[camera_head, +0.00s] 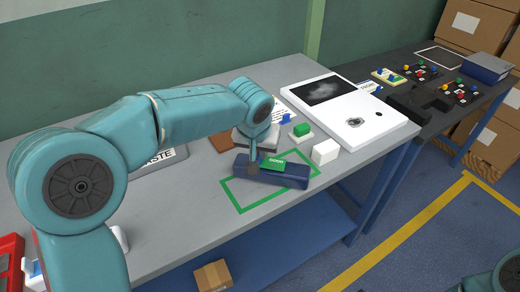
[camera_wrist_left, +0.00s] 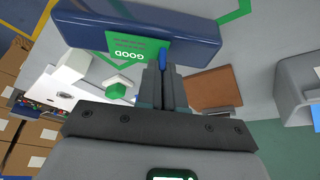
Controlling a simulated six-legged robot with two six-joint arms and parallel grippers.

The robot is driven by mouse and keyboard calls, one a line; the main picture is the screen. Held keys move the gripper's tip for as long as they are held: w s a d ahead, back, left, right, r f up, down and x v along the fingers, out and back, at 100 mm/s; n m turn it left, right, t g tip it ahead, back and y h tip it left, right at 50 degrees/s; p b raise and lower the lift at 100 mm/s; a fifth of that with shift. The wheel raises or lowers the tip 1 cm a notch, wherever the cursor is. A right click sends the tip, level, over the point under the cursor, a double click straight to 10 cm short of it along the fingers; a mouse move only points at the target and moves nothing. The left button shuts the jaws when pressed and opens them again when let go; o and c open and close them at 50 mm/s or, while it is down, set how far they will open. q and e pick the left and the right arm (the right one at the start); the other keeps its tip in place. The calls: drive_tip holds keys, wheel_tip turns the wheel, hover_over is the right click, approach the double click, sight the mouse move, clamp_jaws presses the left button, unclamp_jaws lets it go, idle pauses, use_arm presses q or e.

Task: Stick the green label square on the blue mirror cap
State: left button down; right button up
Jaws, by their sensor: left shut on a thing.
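The blue mirror cap (camera_head: 288,177), a long dark blue bar, lies inside a green outline on the grey table; it also crosses the top of the left wrist view (camera_wrist_left: 85,25). My left gripper (camera_head: 254,148) points down at the cap's middle. It is shut on the green label (camera_head: 275,165), seemingly by a small blue tab at its edge. In the left wrist view the label (camera_wrist_left: 132,45) reads "GOOD" and overlaps the cap, its lower edge reaching past the cap's side. I cannot tell whether it touches the cap. My right gripper is out of view.
A white block (camera_head: 325,152) and a green-topped white piece (camera_head: 302,131) stand just behind the cap. A white panel with a dark screen (camera_head: 340,112) lies further back. A brown pad (camera_wrist_left: 213,90) lies near my left gripper. The table's front right is clear.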

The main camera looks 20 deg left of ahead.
use_arm(q)
drive_tip(key=shift+f+b, duration=0.3)
idle(0.8)
drive_tip(key=c, duration=1.2)
unclamp_jaws()
drive_tip(key=shift+r, duration=0.1)
wheel_tip(320, 180, up, 7)
drive_tip(key=p, duration=0.5)
drive_tip(key=shift+p, duration=0.3)
drive_tip(key=shift+s, duration=0.1)
